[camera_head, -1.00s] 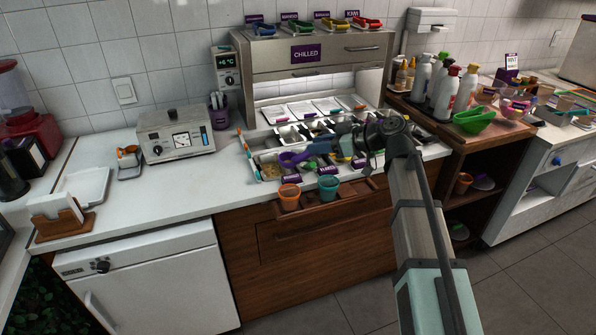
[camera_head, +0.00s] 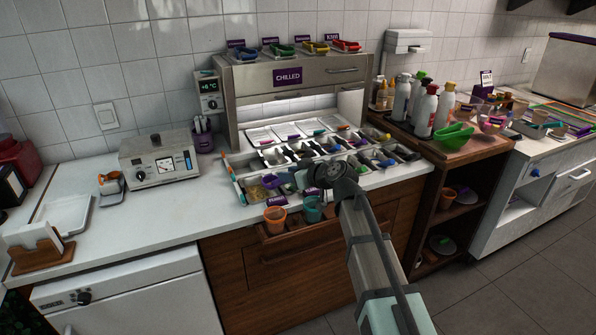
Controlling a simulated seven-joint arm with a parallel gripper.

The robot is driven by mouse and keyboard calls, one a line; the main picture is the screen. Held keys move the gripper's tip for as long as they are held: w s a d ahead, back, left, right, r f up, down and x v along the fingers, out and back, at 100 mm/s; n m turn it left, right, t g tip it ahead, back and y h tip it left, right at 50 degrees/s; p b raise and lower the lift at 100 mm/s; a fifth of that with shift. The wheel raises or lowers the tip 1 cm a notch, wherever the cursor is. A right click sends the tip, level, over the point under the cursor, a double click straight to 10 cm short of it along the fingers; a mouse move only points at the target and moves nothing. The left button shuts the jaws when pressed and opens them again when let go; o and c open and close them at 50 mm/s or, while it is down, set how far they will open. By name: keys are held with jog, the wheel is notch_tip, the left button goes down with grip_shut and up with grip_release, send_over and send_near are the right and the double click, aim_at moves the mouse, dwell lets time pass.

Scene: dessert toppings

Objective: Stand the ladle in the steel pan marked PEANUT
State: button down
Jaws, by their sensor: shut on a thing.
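The ladle (camera_head: 272,182) is purple and shows at the left end of my gripper, over the front-left pans. My gripper (camera_head: 294,180) is shut on it, with the handle mostly hidden by the gripper. The front-left steel pan (camera_head: 257,194) holds a tan, crumbly topping. A purple label (camera_head: 276,200) stands at its front edge, too small to read surely as PEANUT. The ladle's bowl overlaps this pan in the picture. I cannot tell whether it is in the topping or above it.
Other topping pans (camera_head: 375,158) fill the well to the right, some hidden behind my arm. The chilled cabinet (camera_head: 290,80) rises behind. The white counter at left is partly clear.

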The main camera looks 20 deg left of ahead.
jog(key=a+m+t, duration=0.1)
jog(key=w+a+f+m+t+h, duration=0.1)
jog(key=a, duration=0.1)
jog(key=w+a+f+m+t+h, duration=0.1)
jog(key=a, duration=0.1)
jog(key=shift+w+a+f+t, duration=0.15)
jog(key=shift+w+f+t, duration=0.05)
jog(key=shift+f+t, duration=0.1)
jog(key=a+m+t+h, duration=0.1)
jog(key=a+m+h, duration=0.1)
jog(key=a, duration=0.5)
jog(key=shift+s+a+f, duration=0.1)
jog(key=shift+f, duration=1.55)
jog(key=shift+s+a+f, duration=0.1)
jog(key=shift+f, duration=2.85)
jog(key=shift+c, duration=1.6)
grip_release()
jog(key=shift+r, duration=0.1)
